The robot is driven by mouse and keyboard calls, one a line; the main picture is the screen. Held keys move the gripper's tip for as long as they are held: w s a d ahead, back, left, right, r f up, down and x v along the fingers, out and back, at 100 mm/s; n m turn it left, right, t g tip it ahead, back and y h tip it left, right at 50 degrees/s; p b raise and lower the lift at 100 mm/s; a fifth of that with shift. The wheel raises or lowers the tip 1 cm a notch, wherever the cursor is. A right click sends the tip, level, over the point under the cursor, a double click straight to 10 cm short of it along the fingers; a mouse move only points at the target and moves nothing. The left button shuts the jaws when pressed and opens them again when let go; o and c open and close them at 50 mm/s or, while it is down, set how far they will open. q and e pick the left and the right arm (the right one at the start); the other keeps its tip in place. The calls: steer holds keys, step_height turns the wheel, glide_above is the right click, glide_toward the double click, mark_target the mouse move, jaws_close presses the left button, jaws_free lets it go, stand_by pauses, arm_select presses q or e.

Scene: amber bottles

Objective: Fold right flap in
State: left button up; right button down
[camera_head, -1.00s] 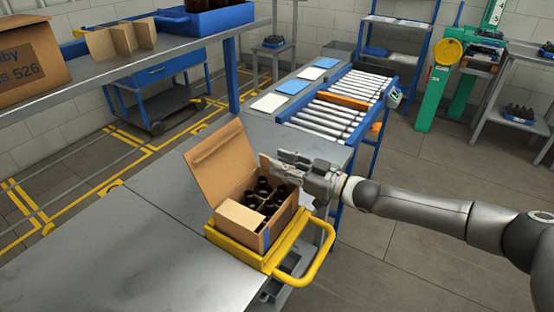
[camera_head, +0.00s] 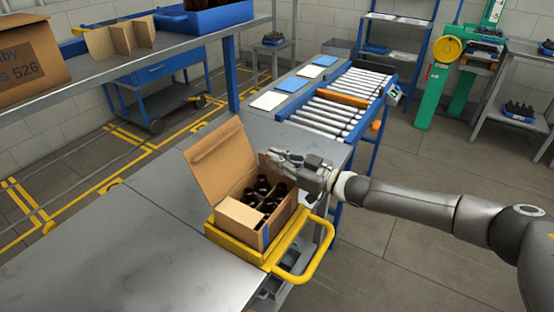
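An open cardboard box (camera_head: 277,223) holds several dark bottles (camera_head: 265,190) in the camera_head view. Its large left flap (camera_head: 217,162) stands up and leans outward. A small near flap (camera_head: 240,215) lies folded inward over part of the bottles. My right gripper (camera_head: 273,160) is over the far right edge of the box, its fingers pointing left. It hides most of the flap on that side, and I cannot tell whether it touches it. Its finger gap is too small to judge. My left gripper is not in view.
The box sits in a yellow holder (camera_head: 225,242) with a yellow handle (camera_head: 318,262) at the right, on a grey table (camera_head: 110,245). A roller conveyor (camera_head: 335,105) stands behind. A shelf (camera_head: 150,60) crosses the upper left. The table left of the box is clear.

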steer(key=n, duration=0.2)
steer(key=s+a+n, duration=0.1)
steer(key=n, duration=0.2)
steer(key=shift+s+a+f+n+b, duration=0.15)
steer(key=shift+s+f+n+b, duration=0.15)
steer(key=shift+s+f+b, duration=0.1)
steer(key=c, duration=1.7)
jaws_free()
steer(key=shift+o, duration=0.2)
steer(key=v, duration=1.2)
